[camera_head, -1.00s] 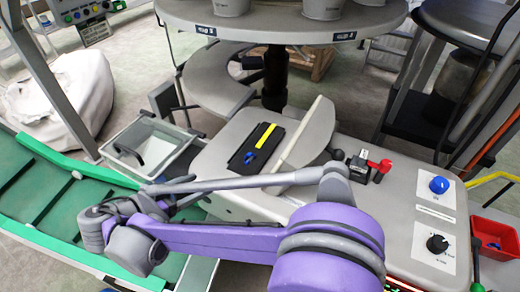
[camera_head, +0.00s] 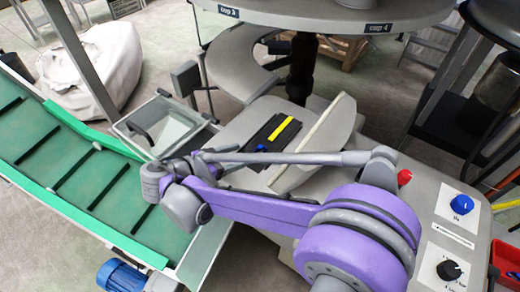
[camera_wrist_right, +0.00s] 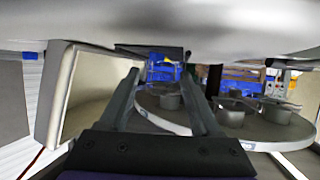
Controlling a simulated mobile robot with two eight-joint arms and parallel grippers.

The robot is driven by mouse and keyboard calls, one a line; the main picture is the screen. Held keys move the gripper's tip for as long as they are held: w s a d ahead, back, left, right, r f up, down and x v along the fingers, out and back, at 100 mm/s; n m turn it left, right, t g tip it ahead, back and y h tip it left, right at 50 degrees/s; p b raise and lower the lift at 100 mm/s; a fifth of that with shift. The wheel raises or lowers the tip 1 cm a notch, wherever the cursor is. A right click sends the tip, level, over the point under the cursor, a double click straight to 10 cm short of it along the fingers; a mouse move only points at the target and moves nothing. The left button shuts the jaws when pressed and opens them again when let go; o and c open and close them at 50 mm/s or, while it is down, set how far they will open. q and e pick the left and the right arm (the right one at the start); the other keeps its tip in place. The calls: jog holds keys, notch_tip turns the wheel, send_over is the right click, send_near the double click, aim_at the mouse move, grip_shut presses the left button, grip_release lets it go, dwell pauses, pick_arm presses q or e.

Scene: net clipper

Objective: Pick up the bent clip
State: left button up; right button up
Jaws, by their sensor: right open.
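A small blue piece (camera_head: 262,148) lies on a black plate (camera_head: 245,158) beside a yellow strip (camera_head: 284,132), on the grey machine top. It is too small to tell for certain whether it is the bent clip. My left gripper is not in view.
A slanted beige guard (camera_head: 318,140) stands right of the plate. A grey-framed bin (camera_head: 185,112) and a green conveyor (camera_head: 75,165) lie to the left. A round carousel (camera_head: 300,12) is behind. A blue knob (camera_head: 461,204) and a red knob (camera_head: 404,177) are at right.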

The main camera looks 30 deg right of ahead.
aim_at(256, 151)
jog(key=x, duration=0.4)
jog(key=shift+s+d+f, duration=0.1)
jog(key=shift+s+d, duration=0.15)
jog(key=shift+d, duration=0.15)
grip_shut()
